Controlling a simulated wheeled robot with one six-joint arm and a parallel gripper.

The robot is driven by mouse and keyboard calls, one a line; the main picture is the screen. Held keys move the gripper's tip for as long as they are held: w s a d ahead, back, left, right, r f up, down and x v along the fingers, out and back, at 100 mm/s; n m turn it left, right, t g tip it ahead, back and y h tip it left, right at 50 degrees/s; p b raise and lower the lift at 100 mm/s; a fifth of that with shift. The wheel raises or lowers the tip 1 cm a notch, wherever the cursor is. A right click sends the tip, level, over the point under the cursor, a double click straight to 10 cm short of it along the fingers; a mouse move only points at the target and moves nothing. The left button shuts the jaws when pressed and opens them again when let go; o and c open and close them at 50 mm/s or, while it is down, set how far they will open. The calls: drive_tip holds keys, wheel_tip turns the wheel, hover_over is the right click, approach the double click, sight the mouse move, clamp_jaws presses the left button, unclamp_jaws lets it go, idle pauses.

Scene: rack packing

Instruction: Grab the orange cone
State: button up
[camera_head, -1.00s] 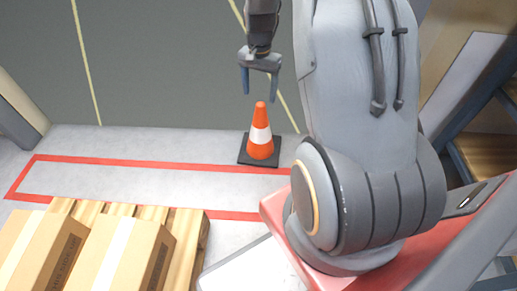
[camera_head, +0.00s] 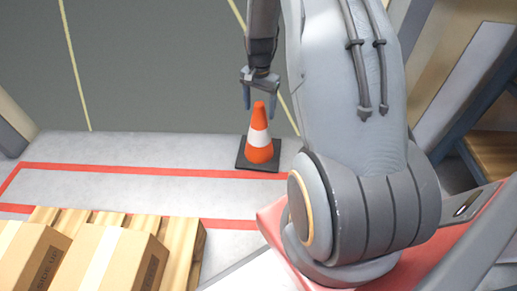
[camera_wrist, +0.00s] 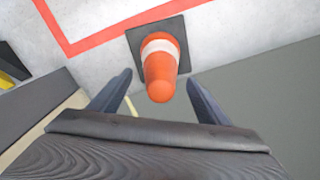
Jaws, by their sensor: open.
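The orange cone (camera_head: 259,135) has a white band and a dark square base. It stands upright on the pale floor strip near the middle of the head view. My gripper (camera_head: 259,104) is open and appears at the cone's tip in that view, with its fingers pointing down. In the wrist view the cone (camera_wrist: 160,72) shows top-on, tip toward me, just beyond and between my two spread fingers (camera_wrist: 158,97). Nothing is held. I cannot tell the exact height of the fingertips over the tip.
Red floor lines (camera_head: 130,169) mark a rectangle left of the cone. Cardboard boxes (camera_head: 112,258) sit on a wooden pallet (camera_head: 185,255) at the lower left. A shelf (camera_head: 490,150) stands at the right. The floor around the cone is clear.

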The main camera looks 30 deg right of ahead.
sight(259, 131)
wheel_tip(259, 131, down, 3)
drive_tip(key=shift+r+b, duration=0.2)
drive_tip(key=shift+b, duration=0.35)
clamp_jaws()
